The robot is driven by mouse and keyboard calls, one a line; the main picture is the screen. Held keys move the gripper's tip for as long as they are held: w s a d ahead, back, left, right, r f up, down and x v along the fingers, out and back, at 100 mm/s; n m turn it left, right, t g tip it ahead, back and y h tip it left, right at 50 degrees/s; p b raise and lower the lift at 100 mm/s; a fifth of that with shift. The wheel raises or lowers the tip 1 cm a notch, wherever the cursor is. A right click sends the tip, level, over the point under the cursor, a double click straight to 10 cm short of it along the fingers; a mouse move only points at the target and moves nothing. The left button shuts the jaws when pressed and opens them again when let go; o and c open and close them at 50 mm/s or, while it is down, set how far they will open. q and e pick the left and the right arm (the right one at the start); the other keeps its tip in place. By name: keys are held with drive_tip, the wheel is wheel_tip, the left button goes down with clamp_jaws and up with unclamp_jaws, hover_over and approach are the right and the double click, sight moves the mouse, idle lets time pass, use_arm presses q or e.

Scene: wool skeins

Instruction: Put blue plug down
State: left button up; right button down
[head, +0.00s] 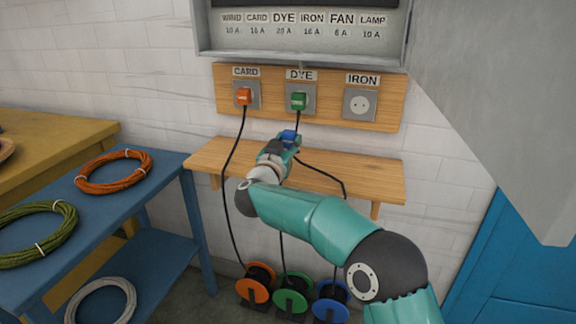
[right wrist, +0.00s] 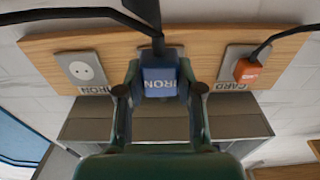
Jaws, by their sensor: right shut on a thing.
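The blue plug (head: 289,136) is in my right gripper (head: 282,144), just above the back of the wooden shelf (head: 375,178) as seen in the head view; whether it touches the shelf I cannot tell. In the right wrist view the blue plug (right wrist: 160,80), lettered IRON, sits between the two fingers of my right gripper (right wrist: 159,92), which are shut on it. Its black cable runs off over the shelf's right part towards the blue reel (head: 331,302). The IRON socket (head: 360,103) is empty. My left gripper is not in view.
An orange plug (head: 243,96) is in the CARD socket and a green plug (head: 298,101) in the DYE socket. Their cables hang to the orange reel (head: 256,283) and green reel (head: 291,293). A blue rack (head: 140,207) with wool skeins stands left. The shelf's right end is clear.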

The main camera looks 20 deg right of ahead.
wheel_tip(320, 180, down, 5)
drive_tip(key=shift+r+b, duration=0.15)
drive_tip(key=shift+b, duration=0.8)
drive_tip(key=shift+f, duration=0.3)
drive_tip(key=shift+f, duration=0.6)
drive_tip(key=c, duration=0.7)
unclamp_jaws()
drive_tip(key=shift+c, duration=0.2)
drive_tip(key=shift+r, duration=0.15)
